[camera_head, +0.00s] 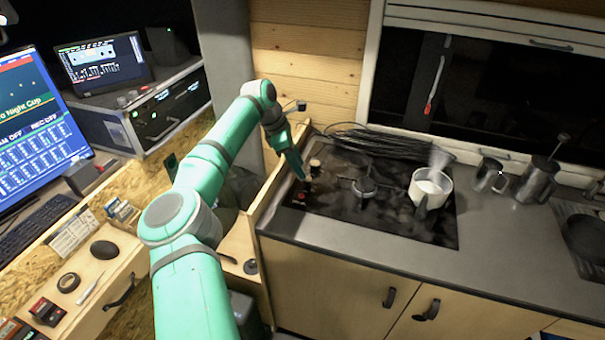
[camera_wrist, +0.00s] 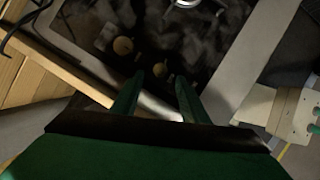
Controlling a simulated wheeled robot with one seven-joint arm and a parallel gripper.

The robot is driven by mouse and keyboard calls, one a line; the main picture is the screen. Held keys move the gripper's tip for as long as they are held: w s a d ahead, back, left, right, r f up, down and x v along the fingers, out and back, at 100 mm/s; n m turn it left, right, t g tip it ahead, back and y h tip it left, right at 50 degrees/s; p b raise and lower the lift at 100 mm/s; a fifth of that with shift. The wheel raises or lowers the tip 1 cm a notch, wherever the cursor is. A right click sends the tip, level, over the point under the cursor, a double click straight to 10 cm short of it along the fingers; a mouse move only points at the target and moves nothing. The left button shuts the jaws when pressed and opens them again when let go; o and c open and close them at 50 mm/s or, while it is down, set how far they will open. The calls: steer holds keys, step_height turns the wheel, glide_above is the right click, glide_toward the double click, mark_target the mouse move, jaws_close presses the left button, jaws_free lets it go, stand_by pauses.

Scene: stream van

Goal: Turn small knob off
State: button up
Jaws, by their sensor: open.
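The dark cooktop (camera_head: 400,232) is set in the grey counter, and its near left corner holds small round knobs. One pale brown knob (camera_head: 315,163) stands at its left edge; a reddish control (camera_head: 299,197) shows nearer the front. In the wrist view, a tan round knob (camera_wrist: 123,46) lies just beyond and left of my fingertips. My gripper (camera_head: 302,177) points down at this corner. In the wrist view my gripper (camera_wrist: 171,74) is open, two green fingers apart over the cooktop's edge.
A burner (camera_head: 365,188) and a white pot (camera_head: 431,186) are on the cooktop. Black cables (camera_head: 375,142) lie behind it. A wooden side panel (camera_head: 275,190) rises close to the left. Metal cups (camera_head: 488,175) stand right, with bare counter before them.

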steer(key=v, duration=0.5)
